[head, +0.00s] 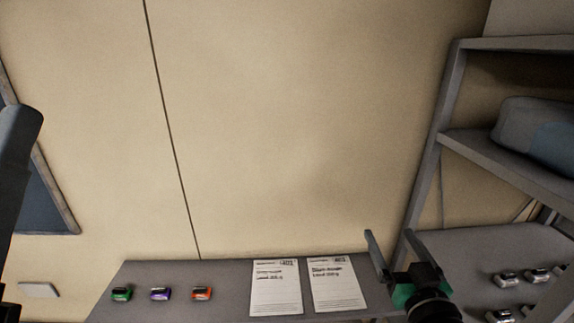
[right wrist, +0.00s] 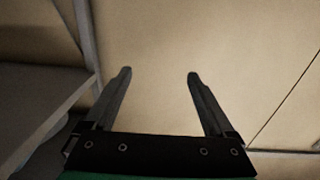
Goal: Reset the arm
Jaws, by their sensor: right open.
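My right gripper (head: 393,240) is at the lower right of the head view, beside the right-hand paper sheet and in front of the shelf unit's upright. Its two dark fingers are spread and point toward the wall. The right wrist view shows the same gripper (right wrist: 159,74) with an empty gap between its fingers and bare wall behind it. A dark part of my left arm (head: 18,135) stands at the left edge of the head view. My left gripper does not show.
A grey table (head: 222,277) carries a green item (head: 121,293), a purple item (head: 160,294), an orange item (head: 202,293) and two paper sheets (head: 275,290) (head: 338,286). A shelf unit (head: 440,135) at right holds a grey device (head: 540,130) and several silver items (head: 508,279). The wall above the table is clear.

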